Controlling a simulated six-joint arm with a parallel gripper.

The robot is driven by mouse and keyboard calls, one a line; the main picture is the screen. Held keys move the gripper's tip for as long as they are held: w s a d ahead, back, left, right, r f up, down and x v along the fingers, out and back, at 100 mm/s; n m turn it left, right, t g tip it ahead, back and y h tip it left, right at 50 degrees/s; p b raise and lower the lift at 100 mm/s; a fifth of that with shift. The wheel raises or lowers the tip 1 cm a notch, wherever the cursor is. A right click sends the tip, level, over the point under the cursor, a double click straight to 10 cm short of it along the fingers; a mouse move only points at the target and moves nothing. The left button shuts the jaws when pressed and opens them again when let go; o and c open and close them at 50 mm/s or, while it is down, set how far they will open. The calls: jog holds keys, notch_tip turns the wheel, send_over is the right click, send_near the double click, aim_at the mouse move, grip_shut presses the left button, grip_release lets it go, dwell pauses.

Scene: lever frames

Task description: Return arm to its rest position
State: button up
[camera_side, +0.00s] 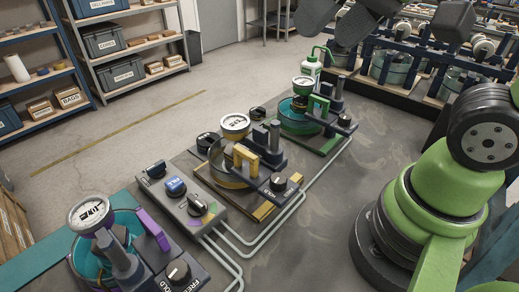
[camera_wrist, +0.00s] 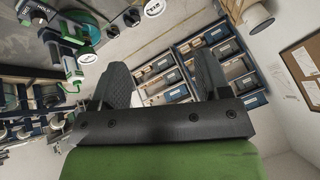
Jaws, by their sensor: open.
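My gripper (camera_wrist: 162,80) is open in the wrist view. Its two dark fingers are apart, with nothing between them. In the side view the dark fingers (camera_side: 336,18) show at the top edge, raised above the bench. Three lever frames stand on the bench. The one with the purple lever (camera_side: 153,229) is nearest, the one with the yellow lever (camera_side: 245,160) is in the middle, and the one with the green lever (camera_side: 318,105) is farthest. My gripper touches none of them.
A grey control box (camera_side: 183,200) with knobs sits between the purple and yellow frames. A green-and-white bottle (camera_side: 310,70) stands behind the green frame. A dark rack with jars (camera_side: 395,68) is at the back right. Shelves (camera_side: 125,45) stand beyond open floor.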

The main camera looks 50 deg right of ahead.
jog(key=shift+t, duration=0.3)
jog(key=s, duration=0.2)
jog(key=s+f, duration=0.1)
jog(key=s, duration=0.1)
jog(key=shift+s+d+f, duration=0.15)
jog(key=shift+s+d, duration=0.05)
jog(key=shift+s, duration=0.1)
